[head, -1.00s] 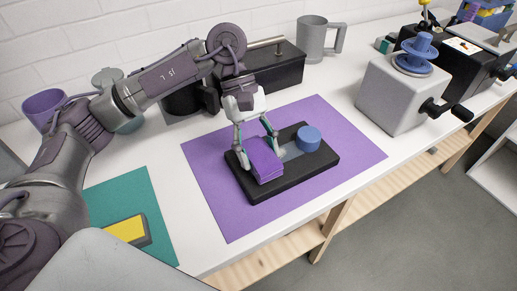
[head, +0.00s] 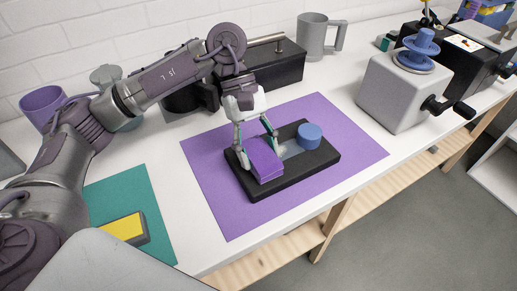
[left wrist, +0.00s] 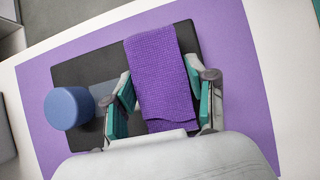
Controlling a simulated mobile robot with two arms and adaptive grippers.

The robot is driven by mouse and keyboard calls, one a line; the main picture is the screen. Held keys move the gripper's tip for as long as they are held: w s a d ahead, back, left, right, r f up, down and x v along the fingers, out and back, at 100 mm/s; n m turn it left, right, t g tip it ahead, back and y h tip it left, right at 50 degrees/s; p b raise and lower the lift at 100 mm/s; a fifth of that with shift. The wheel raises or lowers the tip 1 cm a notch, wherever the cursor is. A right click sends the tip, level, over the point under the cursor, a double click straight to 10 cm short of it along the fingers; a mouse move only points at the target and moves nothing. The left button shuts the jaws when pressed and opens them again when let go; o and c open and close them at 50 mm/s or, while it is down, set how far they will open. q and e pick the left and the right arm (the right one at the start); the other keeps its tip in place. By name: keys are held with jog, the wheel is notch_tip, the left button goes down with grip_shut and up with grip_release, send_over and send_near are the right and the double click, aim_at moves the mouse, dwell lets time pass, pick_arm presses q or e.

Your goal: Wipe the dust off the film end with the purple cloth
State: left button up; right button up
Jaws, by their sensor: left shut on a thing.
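The folded purple cloth (head: 264,160) is between the fingers of my left gripper (head: 255,142), which is shut on it. The cloth rests on or just above the left end of a black board (head: 268,191); I cannot tell if it touches. A grey film strip (head: 290,150) lies on the board beside the cloth, partly hidden by a finger and the cloth. A blue round knob (head: 309,136) stands on the board's right part. In the left wrist view the cloth (left wrist: 160,75) hangs between the teal finger pads. Dust cannot be made out. My right gripper is not in view.
The board lies on a purple mat (head: 220,205). A teal mat (head: 150,200) with a yellow-topped block (head: 125,229) is at the left front. A grey crank box (head: 392,95), a grey mug (head: 315,38) and a purple cup (head: 42,105) stand around. The mat's right part is clear.

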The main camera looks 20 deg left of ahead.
aim_at(289, 158)
pick_arm(q)
jog(key=shift+w+d+b, duration=0.6)
jog(key=shift+w+d, duration=0.45)
jog(key=shift+w, duration=0.25)
jog(key=shift+w+d+f+b, duration=0.1)
jog(key=shift+w+d+b, duration=0.4)
jog(key=shift+w+d, duration=0.4)
jog(key=shift+w, duration=0.3)
